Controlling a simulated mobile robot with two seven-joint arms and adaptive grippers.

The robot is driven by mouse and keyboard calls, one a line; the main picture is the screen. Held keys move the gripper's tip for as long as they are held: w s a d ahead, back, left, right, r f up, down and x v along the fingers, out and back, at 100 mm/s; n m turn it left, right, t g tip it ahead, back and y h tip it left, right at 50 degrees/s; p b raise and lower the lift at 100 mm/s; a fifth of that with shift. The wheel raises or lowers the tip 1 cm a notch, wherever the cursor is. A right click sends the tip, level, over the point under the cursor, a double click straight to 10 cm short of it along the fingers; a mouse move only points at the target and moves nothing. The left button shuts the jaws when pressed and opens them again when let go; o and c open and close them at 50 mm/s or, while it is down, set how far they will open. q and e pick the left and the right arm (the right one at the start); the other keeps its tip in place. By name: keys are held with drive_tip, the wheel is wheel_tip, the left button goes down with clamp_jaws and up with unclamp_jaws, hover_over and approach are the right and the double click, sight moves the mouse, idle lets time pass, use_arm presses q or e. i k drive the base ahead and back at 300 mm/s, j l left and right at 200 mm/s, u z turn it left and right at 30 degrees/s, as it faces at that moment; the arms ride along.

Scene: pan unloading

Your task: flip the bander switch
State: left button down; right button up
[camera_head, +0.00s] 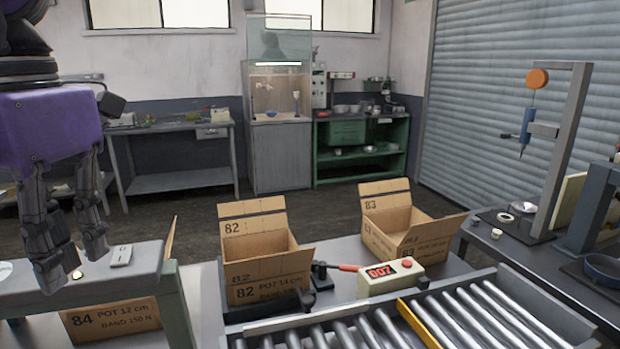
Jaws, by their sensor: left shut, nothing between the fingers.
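A small pale block that looks like a switch (121,255) lies on the grey bench top at left. I cannot tell which way it is set. A small round brass-coloured piece (77,274) sits beside it, close to my fingers. My left gripper (73,267), with a purple body and dark fingers, hangs down over this bench top, left of the switch-like block and apart from it. It is shut with nothing held. My right gripper is out of view.
Open cartons marked 82 (268,272) and 83 (385,241) stand behind the roller conveyor (400,330). Carton 84 (112,322) is under the bench top (150,284).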

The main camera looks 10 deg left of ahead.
sight(121, 256)
drive_tip(key=k+l, duration=0.75)
drive_tip(key=k, duration=0.15)
